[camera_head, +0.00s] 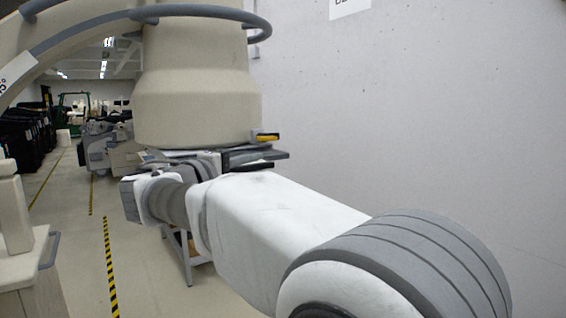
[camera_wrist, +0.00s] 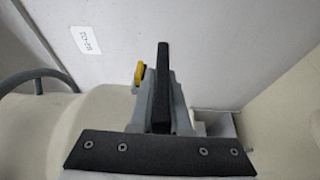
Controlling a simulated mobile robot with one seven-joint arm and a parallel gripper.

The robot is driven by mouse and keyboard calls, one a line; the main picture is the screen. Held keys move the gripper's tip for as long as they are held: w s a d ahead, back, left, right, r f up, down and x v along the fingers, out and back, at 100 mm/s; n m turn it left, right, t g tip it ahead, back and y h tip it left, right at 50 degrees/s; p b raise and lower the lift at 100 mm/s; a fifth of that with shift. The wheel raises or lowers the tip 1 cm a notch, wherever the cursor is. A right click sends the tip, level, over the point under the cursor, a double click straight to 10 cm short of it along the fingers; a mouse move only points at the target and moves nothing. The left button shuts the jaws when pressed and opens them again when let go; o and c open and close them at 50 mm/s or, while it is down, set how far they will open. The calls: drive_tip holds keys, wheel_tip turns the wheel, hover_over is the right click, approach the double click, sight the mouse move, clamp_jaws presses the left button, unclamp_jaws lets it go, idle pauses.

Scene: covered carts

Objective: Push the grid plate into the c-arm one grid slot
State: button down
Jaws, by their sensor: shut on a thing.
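The beige c-arm (camera_head: 198,85) hangs at the upper left in the head view, its wide cylindrical housing above my wrist. The grid plate (camera_head: 280,155) shows as a thin dark grey edge sticking out to the right just under that housing. My gripper (camera_head: 245,162) is at this edge, shut on the plate. In the wrist view the gripper's black finger (camera_wrist: 163,75) stands upright in the middle, in front of a grey part. The slot and most of the plate are hidden by the housing and my arm, so I cannot tell how deep the plate sits.
A yellow-and-black part (camera_head: 266,136) sits on the housing's lower rim, close above the plate; it also shows in the wrist view (camera_wrist: 139,73). A plain pale wall (camera_head: 430,120) stands close on the right. A cart (camera_head: 30,270) stands at the lower left.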

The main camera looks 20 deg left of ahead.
sight(233, 155)
drive_tip(key=shift+w+a+r+p, duration=0.1)
drive_tip(key=shift+w+a+p, duration=1.2)
drive_tip(key=shift+a+p, duration=0.2)
drive_tip(key=shift+w+a+p, duration=1.3)
drive_tip(key=shift+a+p, duration=0.2)
drive_tip(key=c, duration=0.8)
unclamp_jaws()
drive_tip(key=shift+s+a+f, duration=0.1)
drive_tip(key=shift+s+f, duration=0.1)
drive_tip(key=b+v, duration=0.4)
drive_tip(key=v, duration=1.3)
drive_tip(key=shift+r+b, duration=0.2)
drive_tip(key=shift+b, duration=0.2)
